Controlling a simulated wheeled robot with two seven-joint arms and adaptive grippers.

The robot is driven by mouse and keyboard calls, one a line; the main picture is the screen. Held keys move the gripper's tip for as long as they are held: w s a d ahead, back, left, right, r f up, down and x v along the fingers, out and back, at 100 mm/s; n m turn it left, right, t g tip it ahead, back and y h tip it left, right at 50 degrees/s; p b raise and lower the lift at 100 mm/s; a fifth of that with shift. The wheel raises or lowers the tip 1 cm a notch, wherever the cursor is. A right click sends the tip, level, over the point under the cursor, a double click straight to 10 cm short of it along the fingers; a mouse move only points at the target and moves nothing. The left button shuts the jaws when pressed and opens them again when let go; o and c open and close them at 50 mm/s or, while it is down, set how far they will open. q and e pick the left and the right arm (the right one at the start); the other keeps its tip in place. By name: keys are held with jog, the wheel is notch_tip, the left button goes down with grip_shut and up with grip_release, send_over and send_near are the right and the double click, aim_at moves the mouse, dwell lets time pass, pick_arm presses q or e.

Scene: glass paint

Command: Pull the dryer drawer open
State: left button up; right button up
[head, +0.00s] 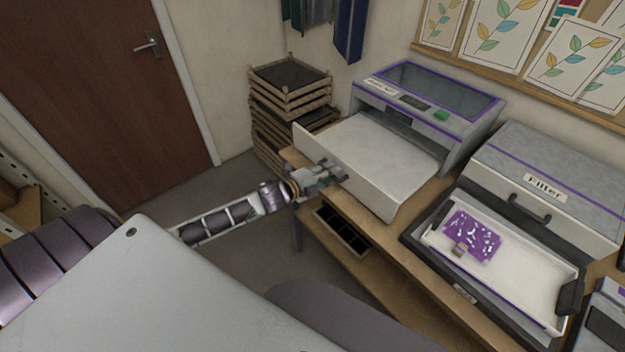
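The dryer (455,131) is a grey machine with purple trim, a see-through top and a green button, on the bench at the back. Its white drawer (385,150) stands far out toward me, with an empty, bare tray inside. My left gripper (332,176) is at the middle of the drawer's front panel and appears closed around its handle. The handle is mostly hidden by the fingers. My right gripper is out of the picture.
Right of the dryer is a machine labelled Filter (545,188), with a white tray (520,290) holding a purple patterned piece (471,237). Stacked wooden frames (290,88) stand left of the drawer. A dark bin (343,230) sits below the bench (400,252). Floor is free near the door (90,80).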

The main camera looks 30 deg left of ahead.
pick_arm(q)
jog(key=v, duration=1.1)
jog(key=shift+s, duration=0.35)
dwell(0.8)
jog(key=shift+a, duration=0.15)
jog(key=shift+n, duration=0.3)
dwell(0.4)
